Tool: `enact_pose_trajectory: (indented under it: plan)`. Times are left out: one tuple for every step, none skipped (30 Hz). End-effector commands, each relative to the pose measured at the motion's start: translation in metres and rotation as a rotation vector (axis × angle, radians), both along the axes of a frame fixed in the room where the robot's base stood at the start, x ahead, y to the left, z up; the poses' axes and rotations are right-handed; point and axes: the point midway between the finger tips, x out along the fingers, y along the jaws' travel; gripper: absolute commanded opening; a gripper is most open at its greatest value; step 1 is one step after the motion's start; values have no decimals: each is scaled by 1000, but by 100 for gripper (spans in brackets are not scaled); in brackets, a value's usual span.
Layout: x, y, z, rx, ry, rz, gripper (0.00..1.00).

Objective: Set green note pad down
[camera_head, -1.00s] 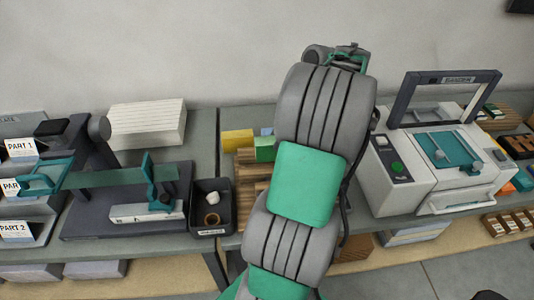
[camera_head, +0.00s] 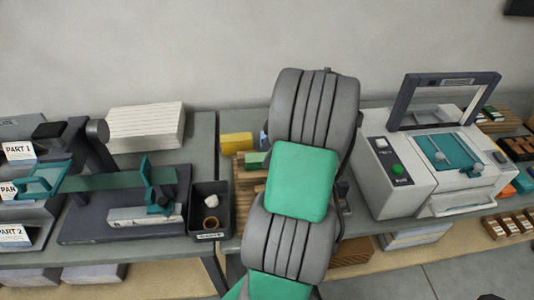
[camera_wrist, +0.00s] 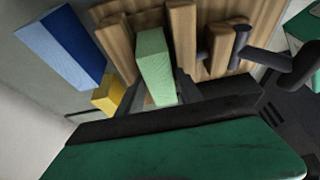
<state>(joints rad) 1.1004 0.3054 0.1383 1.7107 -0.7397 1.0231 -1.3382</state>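The green note pad (camera_wrist: 155,62) is a pale green block in the wrist view. It sits between the dark fingers of my gripper (camera_wrist: 160,92), which appear shut on its near end. In the head view the pad (camera_head: 255,160) shows just left of my arm, over the wooden slotted rack (camera_head: 246,178). The rack's upright wooden dividers (camera_wrist: 184,40) stand close on both sides of the pad in the wrist view. Whether the pad's underside touches the rack cannot be told. My gripper is hidden behind my arm in the head view.
A yellow block (camera_wrist: 108,95) and a blue block (camera_wrist: 62,45) stand beside the rack. A white machine (camera_head: 400,180) stands right of my arm. A paper stack (camera_head: 146,124) is at back left.

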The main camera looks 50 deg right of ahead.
Motion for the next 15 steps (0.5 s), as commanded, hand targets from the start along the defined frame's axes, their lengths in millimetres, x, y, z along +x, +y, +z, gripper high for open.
enact_pose_trajectory:
  plan:
    - [0,0,0,0,0,0,48]
    - [0,0,0,0,0,0,50]
    - [0,0,0,0,0,0,54]
    - [0,0,1,0,0,0,56]
    - [0,0,0,0,0,0,57]
    - [0,0,0,0,0,0,57]
    - [0,0,0,0,0,0,57]
    - [0,0,1,0,0,0,57]
    - [0,0,1,0,0,0,57]
    - [0,0,1,0,0,0,57]
    - [0,0,1,0,0,0,57]
    - [0,0,2,0,0,0,57]
    - [0,0,4,0,0,0,57]
    - [0,0,7,-1,-1,0,57]
    - [-1,-3,9,-2,-2,0,57]
